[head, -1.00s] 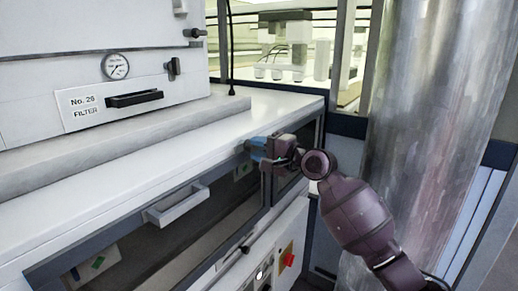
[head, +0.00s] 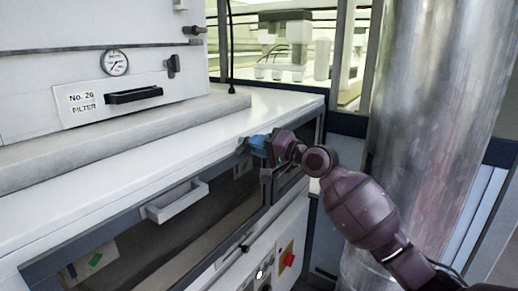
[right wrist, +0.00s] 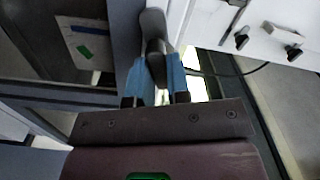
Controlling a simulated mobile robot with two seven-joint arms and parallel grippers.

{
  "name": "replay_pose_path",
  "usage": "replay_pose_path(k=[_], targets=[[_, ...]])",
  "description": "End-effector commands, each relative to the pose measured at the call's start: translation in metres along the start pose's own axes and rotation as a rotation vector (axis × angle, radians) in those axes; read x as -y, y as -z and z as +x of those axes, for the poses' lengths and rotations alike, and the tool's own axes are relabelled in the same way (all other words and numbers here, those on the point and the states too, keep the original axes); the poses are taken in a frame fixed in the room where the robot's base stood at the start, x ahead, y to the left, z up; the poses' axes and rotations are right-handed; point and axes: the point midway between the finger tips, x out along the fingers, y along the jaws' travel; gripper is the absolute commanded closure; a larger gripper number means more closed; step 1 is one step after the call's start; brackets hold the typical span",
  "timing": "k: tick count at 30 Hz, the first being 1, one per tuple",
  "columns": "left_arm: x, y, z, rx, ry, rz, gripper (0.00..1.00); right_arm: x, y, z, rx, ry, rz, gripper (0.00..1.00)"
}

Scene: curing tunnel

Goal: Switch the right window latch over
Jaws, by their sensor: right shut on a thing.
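My right gripper (head: 257,146) is at the front of the white-topped cabinet, just under the top's edge near its right end. In the right wrist view its two blue fingers (right wrist: 156,78) are shut on the grey window latch (right wrist: 153,22), one on either side of its lever. In the head view the latch is mostly hidden behind the fingers. The window (head: 165,240) with a pale handle (head: 176,201) lies left of the gripper. My left gripper is not in view.
A large metal cylinder (head: 425,100) stands to the right, close behind my right forearm. The No. 26 filter box (head: 40,85) sits on the left of the white top (head: 225,118). A red switch (head: 287,256) is on the panel below the gripper.

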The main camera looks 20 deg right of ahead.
Motion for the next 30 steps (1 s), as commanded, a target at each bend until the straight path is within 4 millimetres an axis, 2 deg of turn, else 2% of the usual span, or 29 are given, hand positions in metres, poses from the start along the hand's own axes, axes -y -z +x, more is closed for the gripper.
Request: replay_pose_path(k=[30], targets=[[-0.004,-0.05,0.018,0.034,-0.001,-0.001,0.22,-0.003,-0.001,0.0,0.004,-0.004,-0.95,1.0]])
